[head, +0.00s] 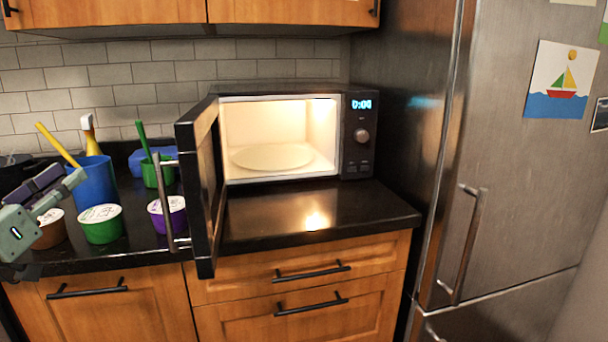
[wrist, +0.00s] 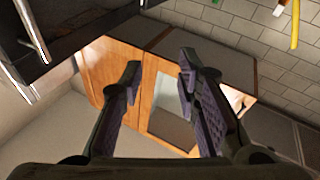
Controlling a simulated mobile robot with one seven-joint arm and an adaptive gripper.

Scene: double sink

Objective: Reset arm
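My gripper (head: 62,184) is at the left edge of the head view, above the black counter beside the blue cup. In the wrist view, the two fingers of my gripper (wrist: 160,62) are spread apart with nothing between them. Wooden cabinets show beyond the fingers, some way off. Most of my arm is outside the head view.
The microwave (head: 350,135) is lit and empty but for its turntable (head: 272,157). Its door (head: 205,190) stands open beyond the counter edge. A blue cup (head: 92,184) and lidded green (head: 102,228), brown (head: 50,232) and purple (head: 170,215) cups stand near my gripper.

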